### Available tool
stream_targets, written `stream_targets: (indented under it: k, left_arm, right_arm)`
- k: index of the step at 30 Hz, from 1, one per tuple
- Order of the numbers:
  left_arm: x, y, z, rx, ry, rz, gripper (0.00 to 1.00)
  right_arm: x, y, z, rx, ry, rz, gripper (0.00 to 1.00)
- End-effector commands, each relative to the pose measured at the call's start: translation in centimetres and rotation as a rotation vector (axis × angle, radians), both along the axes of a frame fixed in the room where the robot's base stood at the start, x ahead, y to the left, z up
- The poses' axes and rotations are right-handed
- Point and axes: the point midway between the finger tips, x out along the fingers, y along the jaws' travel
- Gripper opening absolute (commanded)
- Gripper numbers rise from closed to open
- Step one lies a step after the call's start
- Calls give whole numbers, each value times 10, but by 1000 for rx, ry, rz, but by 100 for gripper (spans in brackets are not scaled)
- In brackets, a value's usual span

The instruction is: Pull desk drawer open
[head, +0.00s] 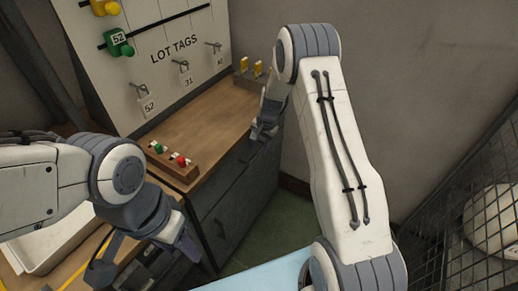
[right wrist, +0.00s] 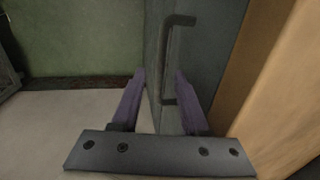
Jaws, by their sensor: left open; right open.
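The grey desk (head: 238,190) has a wooden top (head: 190,128) and dark drawer fronts facing right. A dark bar handle (right wrist: 168,60) on a grey front shows upright in the right wrist view. My right gripper (right wrist: 160,74) is open there, its two purple-tinted fingers on either side of the grey front's edge and the lower end of the handle. Whether they touch it I cannot tell. In the head view my right gripper (head: 262,128) is at the desk's far front edge and partly hides the drawer there. My left gripper (head: 180,246) is open and empty near the desk's near corner.
A wooden block with red and green buttons (head: 170,159) sits on the desktop's near edge. A LOT TAGS board (head: 165,75) with hooks stands behind. A wire cage (head: 450,200) is at right, a white tray (head: 50,245) at lower left. Green floor (head: 262,225) is clear.

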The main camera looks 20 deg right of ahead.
Motion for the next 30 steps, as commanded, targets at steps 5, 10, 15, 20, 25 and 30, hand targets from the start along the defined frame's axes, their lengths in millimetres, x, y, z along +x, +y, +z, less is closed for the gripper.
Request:
stream_targets:
  k: [5, 10, 15, 20, 25, 30]
  left_arm:
    - [0, 0, 0, 0, 0, 0, 50]
    - [0, 0, 0, 0, 0, 0, 50]
    - [0, 0, 0, 0, 0, 0, 50]
    - [0, 0, 0, 0, 0, 0, 50]
    - [0, 0, 0, 0, 0, 0, 50]
    - [0, 0, 0, 0, 0, 0, 50]
  right_arm:
    - [1, 1, -9, 0, 0, 1, 45]
    - [1, 1, -9, 0, 0, 1, 45]
    - [1, 1, -9, 0, 0, 1, 3]
    - [1, 1, -9, 0, 0, 1, 0]
    - [1, 1, -9, 0, 0, 1, 0]
    - [1, 1, -9, 0, 0, 0, 0]
